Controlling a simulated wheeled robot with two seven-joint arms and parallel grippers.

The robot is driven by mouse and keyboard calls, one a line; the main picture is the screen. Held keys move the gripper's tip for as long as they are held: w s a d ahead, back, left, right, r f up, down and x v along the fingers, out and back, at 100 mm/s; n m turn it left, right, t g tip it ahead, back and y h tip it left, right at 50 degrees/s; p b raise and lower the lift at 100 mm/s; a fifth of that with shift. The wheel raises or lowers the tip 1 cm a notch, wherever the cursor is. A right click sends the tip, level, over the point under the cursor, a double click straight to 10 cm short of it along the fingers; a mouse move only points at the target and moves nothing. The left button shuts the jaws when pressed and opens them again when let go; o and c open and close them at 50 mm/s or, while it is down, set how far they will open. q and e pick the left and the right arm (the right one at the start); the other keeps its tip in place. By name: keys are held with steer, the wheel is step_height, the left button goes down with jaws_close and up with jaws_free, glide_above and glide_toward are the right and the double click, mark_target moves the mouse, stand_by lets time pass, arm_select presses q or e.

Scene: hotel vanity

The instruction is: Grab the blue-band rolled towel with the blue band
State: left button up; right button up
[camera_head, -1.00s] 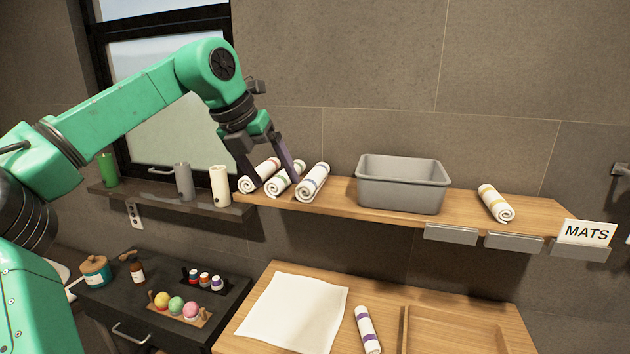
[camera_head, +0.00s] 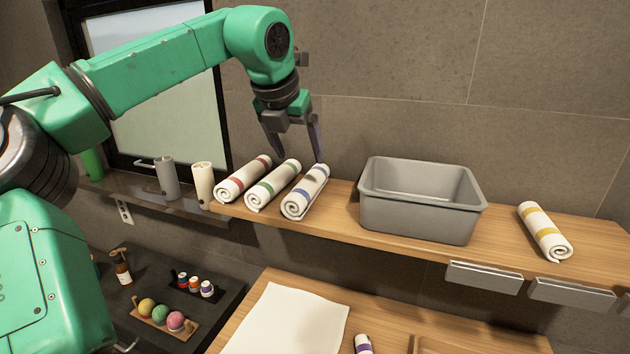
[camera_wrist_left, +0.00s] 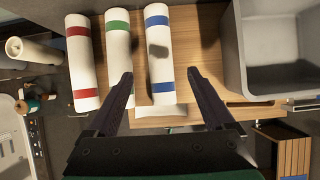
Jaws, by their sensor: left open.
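The blue-band rolled towel (camera_head: 305,192) lies on the wooden shelf, rightmost of three side-by-side towels. It is white with two blue bands. In the left wrist view the blue-band towel (camera_wrist_left: 158,60) lies ahead of the fingers, between their lines. My left gripper (camera_head: 294,158) is open and empty, above the towels' far ends in the head view. In the wrist view the left gripper (camera_wrist_left: 165,90) shows its two fingers spread apart. The green-band towel (camera_head: 273,185) lies just left of the blue one, and the red-band towel (camera_head: 243,180) is further left. My right gripper is not in view.
A grey bin (camera_head: 415,222) stands on the shelf right of the blue-band towel, with a gap between. A yellow-band towel (camera_head: 544,232) lies further right. A cream cylinder (camera_head: 203,184) and a grey cylinder (camera_head: 167,178) stand left of the towels.

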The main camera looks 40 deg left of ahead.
mark_target(306, 179)
arm_select(q)
steer(key=f+p, duration=0.1)
steer(key=f, duration=0.1)
steer(key=w+f+p, duration=0.1)
steer(key=f, duration=0.1)
steer(key=shift+a, duration=0.2)
steer(key=p+x, duration=0.2)
steer(key=x, duration=0.1)
steer(key=p+x, duration=0.1)
steer(key=x, duration=0.2)
steer(key=shift+w+p, duration=0.4)
steer(key=shift+f, duration=0.2)
steer(key=shift+s, duration=0.1)
steer(key=shift+c, duration=0.7)
steer(key=c, duration=1.1)
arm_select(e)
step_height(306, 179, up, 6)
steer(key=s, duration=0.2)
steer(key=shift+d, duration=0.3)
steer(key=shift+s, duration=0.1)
